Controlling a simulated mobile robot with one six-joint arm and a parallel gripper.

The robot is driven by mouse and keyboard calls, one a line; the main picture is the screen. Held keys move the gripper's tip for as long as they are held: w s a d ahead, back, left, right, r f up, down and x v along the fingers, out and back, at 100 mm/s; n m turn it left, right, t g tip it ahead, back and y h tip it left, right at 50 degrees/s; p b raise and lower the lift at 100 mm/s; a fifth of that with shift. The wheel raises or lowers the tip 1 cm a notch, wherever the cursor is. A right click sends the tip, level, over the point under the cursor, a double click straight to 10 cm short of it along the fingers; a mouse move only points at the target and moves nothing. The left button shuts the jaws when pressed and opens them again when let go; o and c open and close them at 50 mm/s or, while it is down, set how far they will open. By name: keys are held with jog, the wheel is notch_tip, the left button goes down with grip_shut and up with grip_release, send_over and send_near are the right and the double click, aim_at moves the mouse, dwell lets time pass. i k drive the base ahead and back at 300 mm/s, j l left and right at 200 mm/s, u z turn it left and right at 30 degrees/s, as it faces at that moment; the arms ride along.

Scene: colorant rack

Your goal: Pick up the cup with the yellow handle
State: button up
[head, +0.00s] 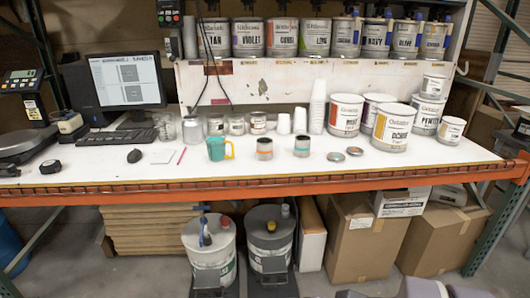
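A teal cup (216,150) with a yellow handle (230,150) on its right side stands upright near the front of the white bench top, left of the middle. Nothing holds it and nothing stands in front of it. My gripper is not in view. Grey-purple rounded shapes at the bottom right edge may be part of my arm.
Jars and a stack of white cups (317,107) stand behind. An orange beam (270,185) edges the bench. Large paint cans (393,127) crowd the right.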

aim_at(220, 148)
jog(key=i+j+z, duration=0.15)
jog(key=j, duration=0.25)
jog(key=i+j+z, duration=0.2)
jog(key=j, duration=0.25)
jog(key=i+j+z, duration=0.15)
jog(key=j, duration=0.3)
jog(key=i+j+z, duration=0.2)
jog(key=j, duration=0.3)
jog(key=i+j+z, duration=0.15)
jog(key=j, duration=0.35)
jog(key=i+j+z, duration=0.2)
jog(key=j, duration=0.3)
jog(key=j+z, duration=0.15)
jog(key=j, duration=0.35)
